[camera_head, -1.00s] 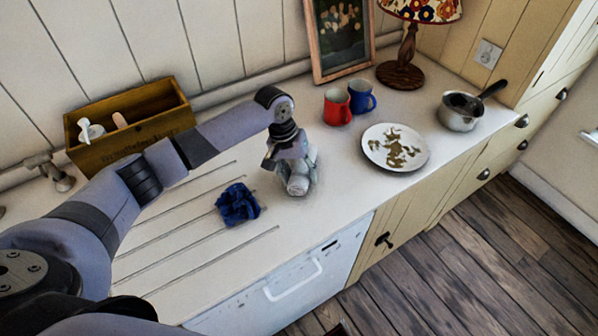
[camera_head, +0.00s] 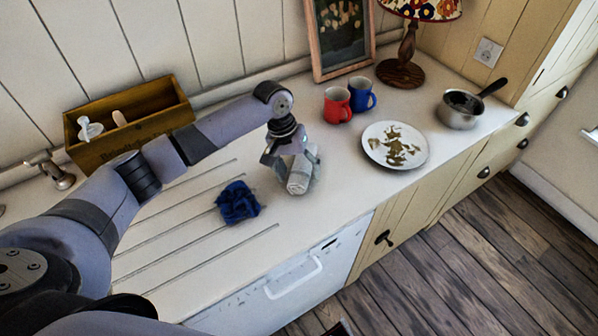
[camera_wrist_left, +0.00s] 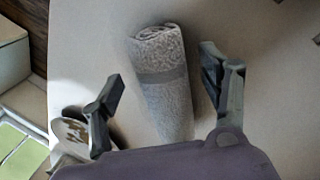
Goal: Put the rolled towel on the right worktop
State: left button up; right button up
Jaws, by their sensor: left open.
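The rolled towel (camera_head: 301,174) is pale grey and lies on the white worktop (camera_head: 335,215), just right of the ridged drainer. My left gripper (camera_head: 284,160) is above its far end and hides part of it. In the left wrist view the towel (camera_wrist_left: 163,80) lies between the two spread fingers of the left gripper (camera_wrist_left: 165,95), with a gap to each finger. The towel has a darker band across it. My right gripper is not in view.
A crumpled blue cloth (camera_head: 238,203) lies on the drainer. A dirty plate (camera_head: 416,159), red mug (camera_head: 337,106), blue mug (camera_head: 362,94), saucepan (camera_head: 459,117) and lamp (camera_head: 401,72) stand to the right. A wooden box (camera_head: 130,140) stands behind my arm. Worktop between towel and plate is clear.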

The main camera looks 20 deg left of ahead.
pick_arm(q)
jog(key=b+v, duration=0.1)
jog(key=v, duration=1)
jog(key=shift+r+b, duration=0.2)
jog(key=shift+b, duration=0.2)
jog(key=shift+f, duration=0.1)
